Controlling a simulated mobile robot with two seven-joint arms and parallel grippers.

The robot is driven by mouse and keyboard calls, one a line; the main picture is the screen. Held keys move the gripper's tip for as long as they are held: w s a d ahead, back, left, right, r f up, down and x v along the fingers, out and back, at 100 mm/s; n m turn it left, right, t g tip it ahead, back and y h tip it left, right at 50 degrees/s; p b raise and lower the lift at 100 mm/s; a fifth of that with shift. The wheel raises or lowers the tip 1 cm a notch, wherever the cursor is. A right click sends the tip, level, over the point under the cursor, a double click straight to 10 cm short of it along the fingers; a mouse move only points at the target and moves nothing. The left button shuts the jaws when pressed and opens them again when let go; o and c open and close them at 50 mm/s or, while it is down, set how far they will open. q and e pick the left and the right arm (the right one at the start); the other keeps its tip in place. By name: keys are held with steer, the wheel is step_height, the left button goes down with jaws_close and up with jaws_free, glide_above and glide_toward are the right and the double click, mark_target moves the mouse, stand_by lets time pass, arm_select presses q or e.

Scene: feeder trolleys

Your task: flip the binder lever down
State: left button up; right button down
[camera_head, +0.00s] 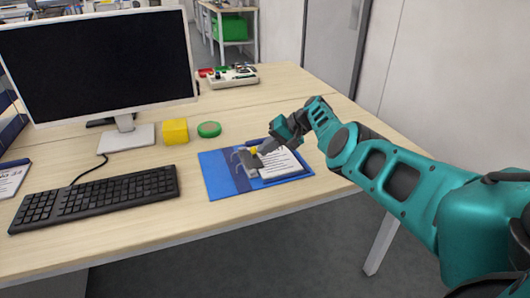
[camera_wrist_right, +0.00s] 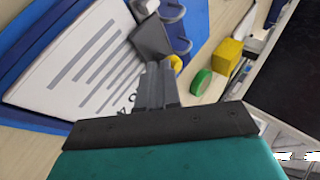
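An open blue binder (camera_head: 215,180) lies on the desk with white printed pages (camera_head: 281,163) in it; the pages also show in the wrist view (camera_wrist_right: 75,62). Its grey ring mechanism (camera_head: 248,162) shows metal rings (camera_wrist_right: 172,12) in the wrist view. The lever's yellow tip (camera_head: 254,150) stands at the mechanism, and also shows in the wrist view (camera_wrist_right: 176,63). My right gripper (camera_head: 264,149) is over the binder, its fingers (camera_wrist_right: 157,80) together, their tips close beside the yellow tip. Contact cannot be told. The lever's lower part is mostly hidden. My left gripper is out of view.
A monitor (camera_head: 98,62) and keyboard (camera_head: 97,196) stand to the left. A yellow cube (camera_head: 175,132) and green disc (camera_head: 209,129) sit behind the binder. A white device (camera_head: 232,77) is at the back. The desk right of the binder is clear.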

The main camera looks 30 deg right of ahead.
steer(key=shift+s+a+f+b, duration=0.1)
steer(key=shift+a+f+b, duration=0.1)
steer(key=shift+f, duration=0.25)
steer(key=shift+s+a+f+b, duration=0.1)
steer(key=shift+a+f+b, duration=0.1)
steer(key=shift+f, duration=0.25)
steer(key=shift+s+d+f+b, duration=0.1)
steer(key=shift+d+f+b, duration=0.1)
steer(key=shift+b, duration=0.15)
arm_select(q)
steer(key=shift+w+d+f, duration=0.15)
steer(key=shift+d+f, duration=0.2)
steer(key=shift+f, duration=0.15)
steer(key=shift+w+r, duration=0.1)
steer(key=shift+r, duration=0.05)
arm_select(e)
steer(key=shift+d, duration=0.1)
steer(key=shift+w+f, duration=0.2)
steer(key=shift+f, duration=0.05)
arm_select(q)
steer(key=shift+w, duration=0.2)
arm_select(e)
steer(key=shift+r, duration=0.1)
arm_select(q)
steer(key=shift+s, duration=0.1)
arm_select(e)
steer(key=shift+r, duration=0.15)
